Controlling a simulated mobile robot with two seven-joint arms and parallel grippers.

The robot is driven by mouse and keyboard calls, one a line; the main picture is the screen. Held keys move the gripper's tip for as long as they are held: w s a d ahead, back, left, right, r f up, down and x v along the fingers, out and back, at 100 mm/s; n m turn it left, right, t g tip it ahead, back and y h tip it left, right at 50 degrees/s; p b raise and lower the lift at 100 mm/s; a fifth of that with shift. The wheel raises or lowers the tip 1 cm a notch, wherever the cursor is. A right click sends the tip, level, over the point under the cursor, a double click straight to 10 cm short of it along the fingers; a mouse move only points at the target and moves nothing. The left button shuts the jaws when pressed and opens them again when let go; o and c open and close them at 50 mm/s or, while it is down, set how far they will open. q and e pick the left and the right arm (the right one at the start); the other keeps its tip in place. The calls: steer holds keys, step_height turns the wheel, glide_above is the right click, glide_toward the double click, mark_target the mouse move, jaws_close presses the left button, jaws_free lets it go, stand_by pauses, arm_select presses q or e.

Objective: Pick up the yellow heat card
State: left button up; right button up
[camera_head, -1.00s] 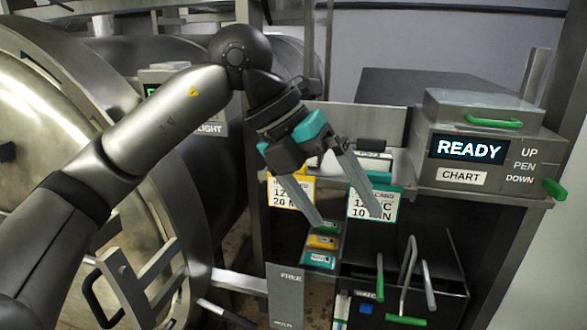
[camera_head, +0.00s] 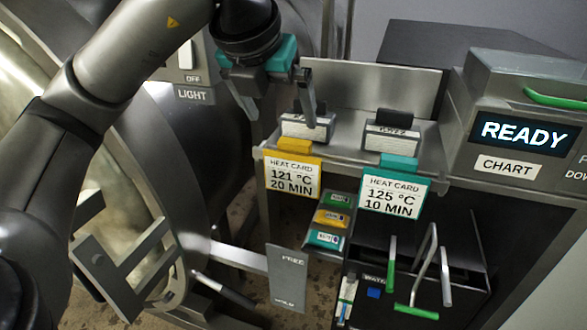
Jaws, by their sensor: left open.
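The yellow heat card (camera_head: 292,178) hangs upright at the front left edge of the steel shelf. Its yellow tab is on top, and its white face reads 121 °C 20 MIN. My left gripper (camera_head: 282,122) is open and empty. Its fingers point down, above and behind the yellow card in the picture, apart from it as far as I can tell. The right finger overlaps a small block behind the card. The card's face is not covered. My right gripper is not in view.
A teal heat card (camera_head: 395,194) reading 125 °C 10 MIN hangs to the right. Two small blocks with dark tops, one of them the right block (camera_head: 392,137), stand on the shelf (camera_head: 345,150). The READY chart box (camera_head: 520,135) is at right. Several coloured tags (camera_head: 330,218) sit below.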

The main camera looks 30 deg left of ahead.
mark_target(293, 143)
arm_select(q)
steer(key=x, duration=0.9)
steer(key=shift+w+a+f, duration=0.15)
steer(key=shift+w, duration=0.3)
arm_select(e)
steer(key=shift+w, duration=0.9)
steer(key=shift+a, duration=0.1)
arm_select(q)
steer(key=shift+c, duration=0.6)
jaws_close()
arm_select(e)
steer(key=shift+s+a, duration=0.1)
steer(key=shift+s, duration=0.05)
